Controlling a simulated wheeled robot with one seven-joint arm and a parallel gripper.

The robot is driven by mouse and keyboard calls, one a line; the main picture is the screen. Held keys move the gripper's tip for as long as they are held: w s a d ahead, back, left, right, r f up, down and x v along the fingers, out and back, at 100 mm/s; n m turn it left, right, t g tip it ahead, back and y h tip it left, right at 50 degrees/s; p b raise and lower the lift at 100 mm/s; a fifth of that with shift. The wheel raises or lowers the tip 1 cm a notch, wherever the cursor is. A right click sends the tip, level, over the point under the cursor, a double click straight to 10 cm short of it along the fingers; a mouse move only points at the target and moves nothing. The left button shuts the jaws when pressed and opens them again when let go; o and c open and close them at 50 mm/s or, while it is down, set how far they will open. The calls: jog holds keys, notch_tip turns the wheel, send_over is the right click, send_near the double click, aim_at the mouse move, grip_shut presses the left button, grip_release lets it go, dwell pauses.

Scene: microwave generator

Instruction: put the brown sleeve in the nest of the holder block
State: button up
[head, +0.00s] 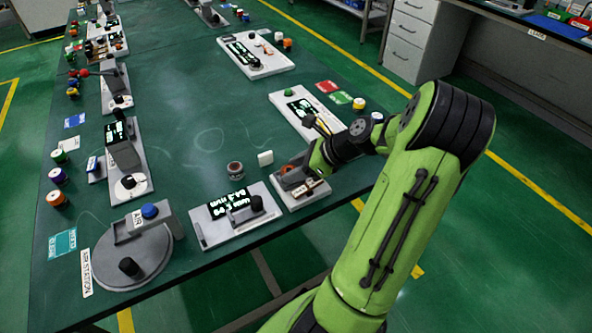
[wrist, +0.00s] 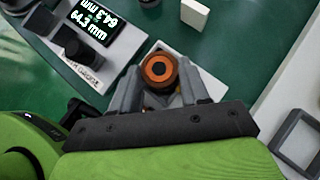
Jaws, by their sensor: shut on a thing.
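The brown sleeve (wrist: 159,68), an orange-brown ring with a dark centre, stands between the two fingertips of my gripper (wrist: 160,84) in the wrist view. My gripper is shut on it. In the head view my gripper (head: 300,172) is at the table's front edge, and a bit of the sleeve (head: 287,168) shows there. The pale grey holder block (head: 305,200) lies directly below; part of it shows beside the fingers in the wrist view (wrist: 208,82). The fingers and sleeve hide the nest. I cannot tell whether the sleeve is above it or inside it.
A gauge with a lit display (head: 232,200) stands just left of the block. A dark round pot (head: 235,169) and a small white block (head: 265,158) stand behind it. A white board (head: 305,112) lies farther back. The table middle is clear.

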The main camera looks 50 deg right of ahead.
jog(key=shift+f, duration=0.1)
jog(key=o, duration=1.2)
jog(key=shift+c, duration=0.2)
